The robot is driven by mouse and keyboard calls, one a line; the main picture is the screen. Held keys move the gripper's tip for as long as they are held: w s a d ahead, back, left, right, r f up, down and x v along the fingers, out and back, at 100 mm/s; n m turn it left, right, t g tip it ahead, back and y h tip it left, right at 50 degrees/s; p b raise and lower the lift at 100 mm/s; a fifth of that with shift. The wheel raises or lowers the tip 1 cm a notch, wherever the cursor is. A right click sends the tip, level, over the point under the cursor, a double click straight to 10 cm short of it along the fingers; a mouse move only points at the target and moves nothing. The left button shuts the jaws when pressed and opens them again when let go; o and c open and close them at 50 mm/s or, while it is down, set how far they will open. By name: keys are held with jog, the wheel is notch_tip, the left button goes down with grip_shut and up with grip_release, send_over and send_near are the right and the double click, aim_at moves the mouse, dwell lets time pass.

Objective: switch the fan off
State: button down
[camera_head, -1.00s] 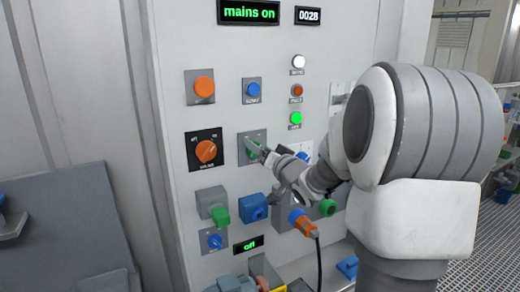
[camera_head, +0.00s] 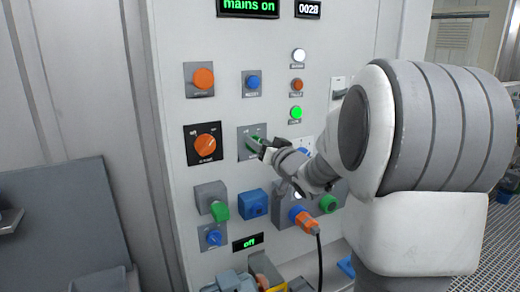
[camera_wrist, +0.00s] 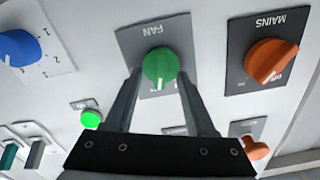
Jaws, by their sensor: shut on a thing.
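The fan switch is a green rotary knob (camera_wrist: 159,66) on a grey plate marked FAN (camera_wrist: 180,38), upside down in the wrist view. The knob's pale mark points towards the bottom of that picture. My gripper (camera_wrist: 158,75) has one finger on each side of the knob and is shut on it. In the head view the green knob (camera_head: 250,143) is partly hidden behind my gripper (camera_head: 260,145), which reaches in from the right. The knob's position labels are too small or covered to read.
An orange MAINS knob (camera_head: 205,144) sits left of the fan switch, with a blue button (camera_head: 253,83) above and a blue socket (camera_head: 254,203) below. A lit green lamp (camera_head: 295,112) is near. The upper display (camera_head: 248,6) reads "mains on"; the lower one (camera_head: 245,242) reads "off".

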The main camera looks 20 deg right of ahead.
jog(key=shift+a+f+n+b, duration=0.1)
jog(key=shift+a+n+b, duration=0.05)
jog(key=shift+n+b, duration=1.3)
jog(key=shift+a+n+b, duration=0.15)
jog(key=shift+n+b, duration=1.05)
jog(key=shift+n, duration=0.55)
jog(key=shift+a+f+n+b, duration=0.1)
jog(key=shift+a+n+b, duration=0.05)
jog(key=shift+n+b, duration=1.3)
jog(key=shift+r+n, duration=0.1)
jog(key=shift+n, duration=0.15)
jog(key=shift+c, duration=1.3)
grip_release()
jog(key=shift+s, duration=0.15)
